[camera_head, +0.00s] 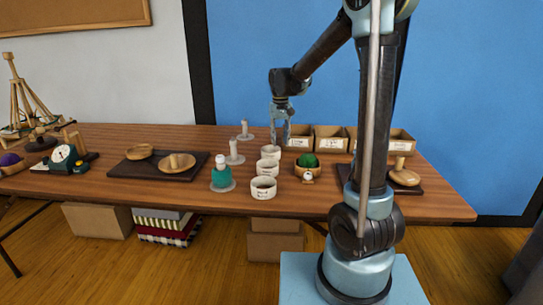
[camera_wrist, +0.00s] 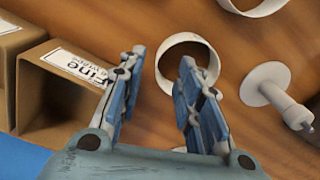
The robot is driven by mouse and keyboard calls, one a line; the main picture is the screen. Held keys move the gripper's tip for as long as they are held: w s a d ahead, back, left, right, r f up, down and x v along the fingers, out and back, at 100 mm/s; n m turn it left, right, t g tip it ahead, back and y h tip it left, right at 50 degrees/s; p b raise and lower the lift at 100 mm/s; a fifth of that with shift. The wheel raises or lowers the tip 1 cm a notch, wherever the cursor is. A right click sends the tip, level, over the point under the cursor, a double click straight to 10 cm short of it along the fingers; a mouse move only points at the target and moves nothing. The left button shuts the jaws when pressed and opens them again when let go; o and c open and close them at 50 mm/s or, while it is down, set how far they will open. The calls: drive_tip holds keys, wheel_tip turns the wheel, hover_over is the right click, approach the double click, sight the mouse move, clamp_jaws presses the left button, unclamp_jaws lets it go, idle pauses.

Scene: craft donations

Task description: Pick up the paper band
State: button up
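Several short, white, open-topped rings that look like paper bands stand in a row mid-table. In the head view the near one (camera_head: 264,194) has dark marks on its side, with a middle one (camera_head: 267,167) and a far one (camera_head: 271,153) behind. My gripper (camera_head: 279,142) points down by the far band, in front of the bins. In the wrist view my gripper (camera_wrist: 161,62) is open and empty. One band (camera_wrist: 186,38) shows beyond the fingertips, partly covered by the right finger. Whether the fingers touch it cannot be told. Part of another band (camera_wrist: 252,9) shows at the top edge.
Labelled cardboard bins (camera_head: 328,141) stand along the back, one bin (camera_wrist: 43,105) close to my left finger. A white spindle (camera_wrist: 266,83) stands right of the fingers. A teal bottle (camera_head: 221,177) and a bowl with a green ball (camera_head: 308,163) flank the bands.

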sight(280, 149)
drive_tip(key=shift+w+f, duration=0.15)
drive_tip(key=shift+f, duration=2.5)
drive_tip(key=c, duration=0.7)
